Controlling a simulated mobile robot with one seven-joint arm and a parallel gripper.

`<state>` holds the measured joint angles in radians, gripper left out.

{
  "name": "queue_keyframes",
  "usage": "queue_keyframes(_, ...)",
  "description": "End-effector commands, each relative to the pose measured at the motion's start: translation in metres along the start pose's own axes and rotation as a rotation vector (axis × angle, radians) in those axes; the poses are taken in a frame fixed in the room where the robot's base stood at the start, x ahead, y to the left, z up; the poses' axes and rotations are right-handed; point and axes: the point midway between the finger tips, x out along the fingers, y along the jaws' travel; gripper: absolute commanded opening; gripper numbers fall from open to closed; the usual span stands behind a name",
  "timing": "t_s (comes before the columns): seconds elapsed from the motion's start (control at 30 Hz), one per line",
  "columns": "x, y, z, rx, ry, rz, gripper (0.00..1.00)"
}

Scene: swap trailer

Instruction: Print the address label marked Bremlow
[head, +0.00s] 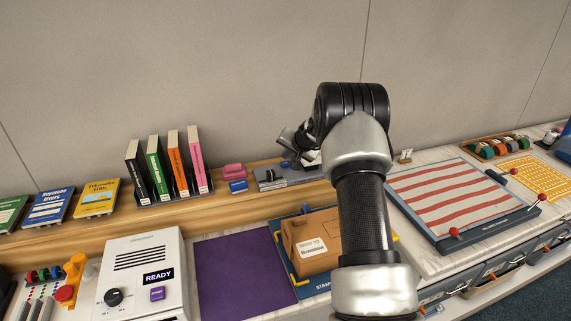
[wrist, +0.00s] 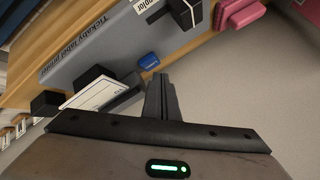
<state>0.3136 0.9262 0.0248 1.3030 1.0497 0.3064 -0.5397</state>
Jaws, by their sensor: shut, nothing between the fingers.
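The grey label printer (head: 287,178) stands on the wooden shelf at the back. In the wrist view the printer (wrist: 85,52) has "Tickaby label printer" on its side, black blocks and white label cards. One card (wrist: 148,5) shows only part of a word; the writing on another card (wrist: 100,93) is unreadable. A small blue piece (wrist: 149,60) lies just beyond my fingertips. My gripper (wrist: 161,78) is shut and empty, close to the printer. In the head view my arm partly hides it.
Pink and blue blocks (head: 238,186) lie left of the printer, near upright books (head: 170,160). A purple mat (head: 240,270) and a white machine reading READY (head: 142,255) are in front. A striped board (head: 450,195) with red-knobbed levers is at right.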

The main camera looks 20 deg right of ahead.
Motion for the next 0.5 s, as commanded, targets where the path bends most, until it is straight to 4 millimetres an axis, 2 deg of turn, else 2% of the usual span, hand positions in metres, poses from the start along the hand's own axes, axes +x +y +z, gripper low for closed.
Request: queue_keyframes(0.5, 0.006, 0.0042, 0.0043, 0.0, 0.0, 0.0, 0.0)
